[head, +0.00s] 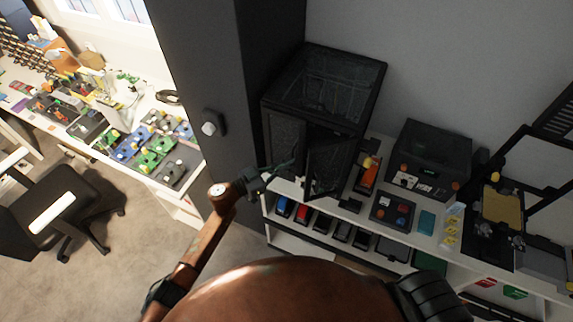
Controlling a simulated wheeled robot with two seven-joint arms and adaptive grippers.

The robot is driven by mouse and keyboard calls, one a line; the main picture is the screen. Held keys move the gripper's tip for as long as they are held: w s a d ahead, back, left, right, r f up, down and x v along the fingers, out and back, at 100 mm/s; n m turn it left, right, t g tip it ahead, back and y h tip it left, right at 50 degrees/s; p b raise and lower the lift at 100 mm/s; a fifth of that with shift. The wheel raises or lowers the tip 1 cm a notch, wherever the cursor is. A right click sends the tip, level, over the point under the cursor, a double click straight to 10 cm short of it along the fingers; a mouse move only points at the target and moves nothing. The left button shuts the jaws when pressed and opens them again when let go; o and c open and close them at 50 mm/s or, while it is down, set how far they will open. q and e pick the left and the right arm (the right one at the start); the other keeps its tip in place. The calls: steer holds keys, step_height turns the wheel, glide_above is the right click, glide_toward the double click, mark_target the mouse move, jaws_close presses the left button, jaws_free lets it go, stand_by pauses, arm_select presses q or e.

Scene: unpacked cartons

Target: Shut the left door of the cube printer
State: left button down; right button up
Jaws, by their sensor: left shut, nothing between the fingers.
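The cube printer (325,85) is a black box with dark see-through panels, standing at the left end of a white shelf unit. Its left door (284,138) is the dark panel on the left of the front; how far it stands from the frame is hard to tell. A second dark panel (326,167) on the right of the front stands swung outward, with a dark gap between the two. My left gripper (272,176) is shut and empty, just below the lower edge of the left door. Whether it touches the door cannot be told. My right gripper is out of view.
A dark pillar (215,60) with a white knob stands left of the printer. Right of it on the shelf (400,236) are an orange tool (368,174), a control box (393,210) and a black machine (430,158). Small bins fill the level below. Open floor lies left.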

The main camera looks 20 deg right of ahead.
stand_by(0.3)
arm_select(q)
steer(key=s+a+p, duration=0.1)
steer(key=s+a, duration=0.6)
steer(key=a, duration=0.4)
steer(key=shift+s+a, duration=0.3)
steer(key=shift+s, duration=0.1)
